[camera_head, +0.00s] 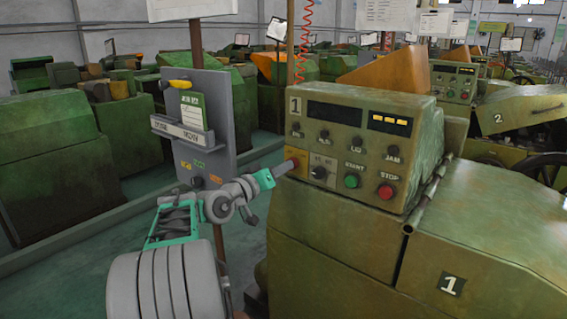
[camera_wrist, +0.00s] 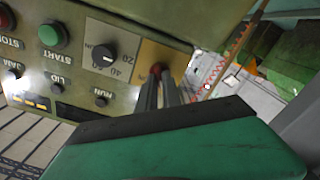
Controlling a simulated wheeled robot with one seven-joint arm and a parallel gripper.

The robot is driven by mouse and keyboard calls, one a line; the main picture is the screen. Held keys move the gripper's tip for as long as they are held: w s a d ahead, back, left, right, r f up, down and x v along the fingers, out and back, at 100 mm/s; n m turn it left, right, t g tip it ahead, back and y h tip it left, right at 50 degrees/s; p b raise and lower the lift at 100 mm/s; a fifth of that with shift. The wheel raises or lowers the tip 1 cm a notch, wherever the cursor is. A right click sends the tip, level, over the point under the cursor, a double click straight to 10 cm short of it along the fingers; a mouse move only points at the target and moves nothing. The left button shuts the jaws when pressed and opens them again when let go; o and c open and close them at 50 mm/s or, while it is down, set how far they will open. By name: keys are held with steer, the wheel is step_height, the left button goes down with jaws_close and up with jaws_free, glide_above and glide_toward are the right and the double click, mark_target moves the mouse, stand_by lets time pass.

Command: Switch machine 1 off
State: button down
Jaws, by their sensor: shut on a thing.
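Machine 1's control panel (camera_head: 345,150) carries a number 1 plate at its upper left. A small red switch (camera_head: 292,162) sits on a yellow plate at the panel's lower left; it also shows in the wrist view (camera_wrist: 155,68). My gripper (camera_head: 284,168) reaches it from the left, and its two narrow fingers (camera_wrist: 160,88) are closed on the red switch, partly hiding it. The switch's exact position cannot be told. To its right are a black selector knob (camera_head: 319,172), a green START button (camera_head: 351,181) and a red STOP button (camera_head: 386,191). Amber lamps (camera_head: 389,121) glow at upper right.
A grey board (camera_head: 203,120) with papers on a post stands left of the panel, close to my arm. Machine 1's green housing (camera_head: 480,225) fills the lower right. Machine 2 (camera_head: 515,120) is behind it. A red coiled hose (camera_head: 303,40) hangs behind the panel.

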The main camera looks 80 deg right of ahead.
steer(key=shift+f+n+p, duration=0.3)
steer(key=shift+n+p, duration=0.35)
steer(key=shift+n, duration=0.55)
steer(key=c, duration=1.5)
jaws_free()
steer(key=shift+r, duration=0.15)
steer(key=v, duration=0.8)
steer(key=shift+b, duration=0.3)
